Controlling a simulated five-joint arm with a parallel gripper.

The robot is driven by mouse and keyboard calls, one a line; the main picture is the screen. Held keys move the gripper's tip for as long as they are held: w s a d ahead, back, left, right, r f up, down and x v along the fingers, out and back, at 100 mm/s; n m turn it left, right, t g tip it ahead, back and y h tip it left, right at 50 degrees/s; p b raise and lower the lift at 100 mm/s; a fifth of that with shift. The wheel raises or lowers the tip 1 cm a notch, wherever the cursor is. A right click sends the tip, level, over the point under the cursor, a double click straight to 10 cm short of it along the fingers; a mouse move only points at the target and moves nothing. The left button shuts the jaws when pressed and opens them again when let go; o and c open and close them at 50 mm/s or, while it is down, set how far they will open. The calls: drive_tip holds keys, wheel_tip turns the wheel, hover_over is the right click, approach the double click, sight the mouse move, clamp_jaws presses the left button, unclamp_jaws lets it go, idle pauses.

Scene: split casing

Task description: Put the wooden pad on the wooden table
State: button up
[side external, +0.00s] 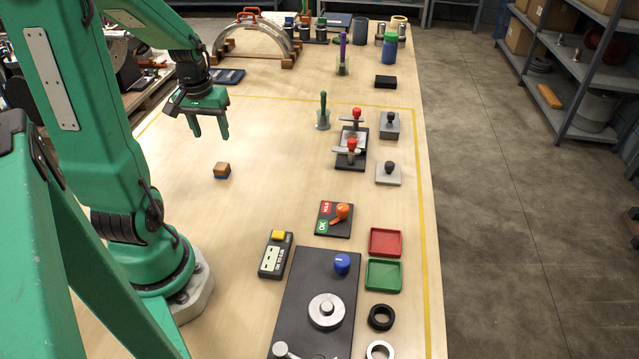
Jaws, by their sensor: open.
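The wooden pad (222,167) is a small brown block on the left part of the table, in the side external view. A thin blue layer (222,177) shows beneath it, so it seems to sit on a blue piece rather than directly on the tabletop. The wooden table (190,205) is pale with a yellow line marked around its work area. My gripper (209,132) is open and empty, with its two green fingers pointing down. It is above and behind the pad, apart from it.
Right of the pad stand toggle clamps (351,148) on a dark plate and knobbed blocks (389,125). In front are a dark plate with a disc (326,310), and red (385,242) and green (383,275) trays. Table around the pad is clear.

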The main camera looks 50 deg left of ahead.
idle(0.3)
drive_tip(key=d+r+m+t, duration=0.2)
drive_tip(key=d+r+m, duration=0.2)
drive_tip(key=d, duration=0.8)
drive_tip(key=d+r+m+t+h, duration=0.1)
drive_tip(key=d+r+m+t, duration=0.1)
drive_tip(key=d+r+m, duration=0.3)
drive_tip(key=d+r, duration=0.3)
drive_tip(key=d, duration=0.4)
drive_tip(key=shift+w+t, duration=0.2)
drive_tip(key=shift+t, duration=0.1)
